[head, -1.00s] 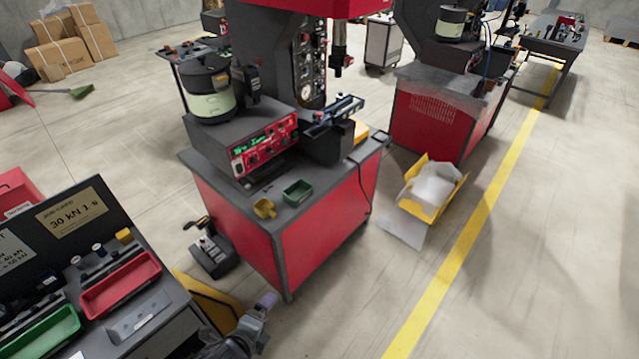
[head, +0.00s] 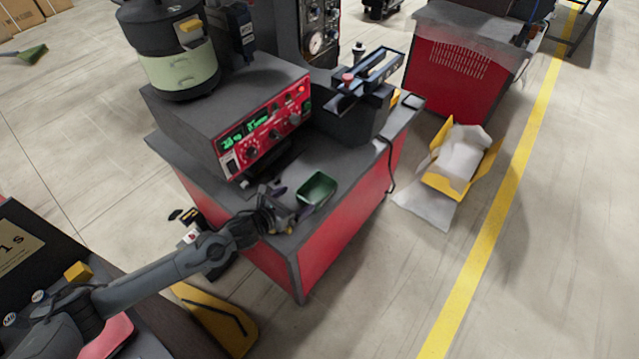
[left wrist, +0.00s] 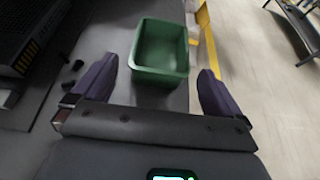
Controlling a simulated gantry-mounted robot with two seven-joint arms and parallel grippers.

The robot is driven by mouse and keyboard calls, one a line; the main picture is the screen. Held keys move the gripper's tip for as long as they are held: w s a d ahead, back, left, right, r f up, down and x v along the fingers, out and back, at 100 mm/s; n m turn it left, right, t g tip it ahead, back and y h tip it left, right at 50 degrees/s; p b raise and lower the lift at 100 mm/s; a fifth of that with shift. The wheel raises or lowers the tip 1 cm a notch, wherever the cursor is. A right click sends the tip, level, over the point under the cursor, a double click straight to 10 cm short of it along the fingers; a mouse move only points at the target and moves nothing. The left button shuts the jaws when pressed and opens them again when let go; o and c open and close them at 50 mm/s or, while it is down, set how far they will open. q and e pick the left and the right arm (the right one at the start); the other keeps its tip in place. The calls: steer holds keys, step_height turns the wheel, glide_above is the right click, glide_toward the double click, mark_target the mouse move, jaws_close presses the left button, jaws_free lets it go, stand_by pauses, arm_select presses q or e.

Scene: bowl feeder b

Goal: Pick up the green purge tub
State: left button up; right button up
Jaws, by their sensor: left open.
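The green purge tub (head: 316,190) is a small open-topped rectangular tub on the grey top of the red machine cabinet, near its front edge. In the left wrist view the tub (left wrist: 160,50) lies ahead of the fingertips, between their lines, and looks empty. My left gripper (head: 290,205) is open just left of the tub in the head view. In the left wrist view its two dark fingers (left wrist: 157,84) are spread on either side of the tub's near end; I cannot tell whether they touch it. My right gripper is not in view.
A control box (head: 235,120) with a red panel stands behind the tub, and a black fixture (head: 358,100) stands to its back right. A yellow box (head: 462,160) lies on the floor at right. The cabinet top's front edge is close to the tub.

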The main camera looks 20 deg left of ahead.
mark_target(315, 197)
arm_select(q)
steer(key=x, duration=0.4)
steer(key=shift+d+f, duration=0.15)
steer(key=shift+d, duration=0.2)
steer(key=shift+w+f+b, duration=0.2)
steer(key=shift+w+b, duration=0.15)
steer(key=shift+w, duration=0.3)
steer(key=shift+b+x, duration=0.5)
steer(key=shift+x, duration=1.9)
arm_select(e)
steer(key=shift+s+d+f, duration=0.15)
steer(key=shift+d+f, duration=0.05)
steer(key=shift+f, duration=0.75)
arm_select(q)
steer(key=shift+d, duration=0.1)
steer(key=shift+c, duration=0.5)
steer(key=shift+r, duration=0.1)
steer(key=c, duration=0.7)
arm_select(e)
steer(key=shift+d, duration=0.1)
